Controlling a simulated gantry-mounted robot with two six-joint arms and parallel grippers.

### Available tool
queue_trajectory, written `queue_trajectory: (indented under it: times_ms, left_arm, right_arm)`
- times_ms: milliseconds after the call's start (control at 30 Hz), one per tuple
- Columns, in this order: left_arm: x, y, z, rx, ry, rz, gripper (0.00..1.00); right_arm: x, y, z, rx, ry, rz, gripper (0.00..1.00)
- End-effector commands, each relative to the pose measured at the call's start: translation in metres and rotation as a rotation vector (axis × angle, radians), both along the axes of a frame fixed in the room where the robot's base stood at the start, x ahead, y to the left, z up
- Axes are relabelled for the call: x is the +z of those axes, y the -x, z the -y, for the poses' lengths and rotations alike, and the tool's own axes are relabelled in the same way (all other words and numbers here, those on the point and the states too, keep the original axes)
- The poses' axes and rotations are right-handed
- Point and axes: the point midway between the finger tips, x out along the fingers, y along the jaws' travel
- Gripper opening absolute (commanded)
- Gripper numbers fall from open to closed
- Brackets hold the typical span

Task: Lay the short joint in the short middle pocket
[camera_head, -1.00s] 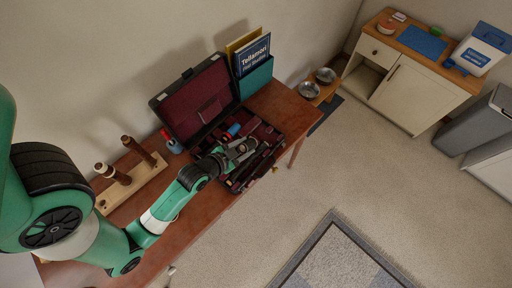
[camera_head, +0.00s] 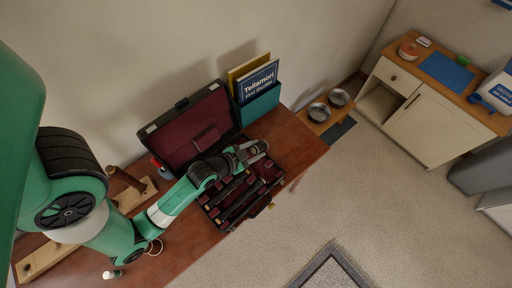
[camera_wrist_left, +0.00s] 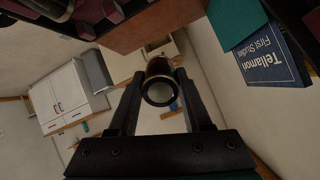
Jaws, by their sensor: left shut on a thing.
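The open case (camera_head: 232,222) lies on the brown table, with a maroon-lined lid (camera_head: 190,125) and a maroon tray of pockets. Dark long parts lie in its front pockets. My left gripper (camera_head: 257,151) is above the case's back right part. It is shut on the short joint (camera_wrist_left: 160,82), a dark brown tube with a pale metal ring, seen end-on in the left wrist view. My arm hides the back pockets, so I cannot tell whether the short middle pocket is empty. My right gripper is not in view.
A teal holder (camera_head: 261,104) with books (camera_head: 258,82) stands behind the case. A wooden stand (camera_head: 40,258) with pegs is at the left, partly behind my arm. A red-topped bottle (camera_head: 158,165) is beside the lid. The table's right end (camera_head: 305,145) is clear.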

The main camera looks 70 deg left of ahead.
Motion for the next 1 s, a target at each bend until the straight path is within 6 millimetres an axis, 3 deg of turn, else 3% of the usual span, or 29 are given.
queue_trajectory:
  times_ms: [167,1000]
  left_arm:
    - [-0.001,0.002,0.001,0.01,0.006,0.006,0.0]
    - [-0.097,0.002,0.0,0.009,0.006,0.007,0.0]
  right_arm:
    - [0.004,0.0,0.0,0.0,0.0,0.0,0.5]
    - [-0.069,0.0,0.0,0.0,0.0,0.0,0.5]
